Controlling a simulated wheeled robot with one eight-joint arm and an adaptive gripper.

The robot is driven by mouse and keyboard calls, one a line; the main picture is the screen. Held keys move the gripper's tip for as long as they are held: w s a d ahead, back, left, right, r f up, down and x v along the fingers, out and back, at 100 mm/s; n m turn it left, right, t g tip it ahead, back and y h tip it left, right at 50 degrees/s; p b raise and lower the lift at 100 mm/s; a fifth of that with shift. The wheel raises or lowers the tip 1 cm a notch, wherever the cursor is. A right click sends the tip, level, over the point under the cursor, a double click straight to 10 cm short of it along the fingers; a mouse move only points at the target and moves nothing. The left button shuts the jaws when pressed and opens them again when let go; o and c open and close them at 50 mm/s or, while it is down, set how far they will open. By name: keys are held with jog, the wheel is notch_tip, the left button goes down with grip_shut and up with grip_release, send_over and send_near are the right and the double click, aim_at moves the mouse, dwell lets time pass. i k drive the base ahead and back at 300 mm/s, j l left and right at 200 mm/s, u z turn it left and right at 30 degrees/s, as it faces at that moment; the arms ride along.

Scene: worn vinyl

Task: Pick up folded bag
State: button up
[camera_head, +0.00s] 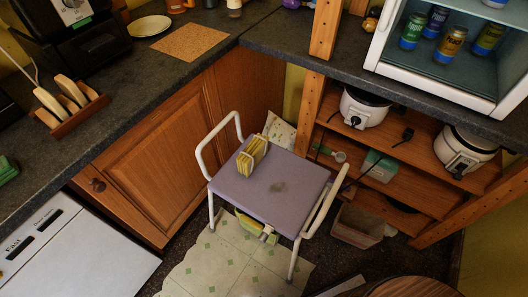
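No object in view is plainly a folded bag. A yellow, slatted or folded item (253,156) stands on the purple seat of a white-framed chair (285,195), towards its back left. A pale patterned flat item (280,130) leans upright behind the chair, partly hidden by the seat; I cannot tell if it is a bag. A yellow-green and white item (250,223) shows under the front edge of the seat, mostly hidden. My gripper is not in view.
Dark counters run along the left and back right, with a wooden cabinet (160,150) below. Wooden shelves (415,185) on the right hold white cookers (364,108). A cardboard box (357,226) sits low beside the chair. A round wooden top (410,288) fills the bottom right.

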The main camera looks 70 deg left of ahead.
aim_at(248, 161)
jog(key=k+l+u, duration=0.1)
jog(key=k+l, duration=0.3)
jog(key=k, duration=0.35)
jog(key=k+l+u, duration=0.15)
jog(key=u, duration=0.45)
jog(key=k+u, duration=0.1)
jog(key=u, duration=0.35)
jog(key=k+u, duration=0.1)
jog(key=u, duration=1)
jog(key=i+l+u, duration=0.15)
jog(key=i+l, duration=0.15)
jog(key=l, duration=0.15)
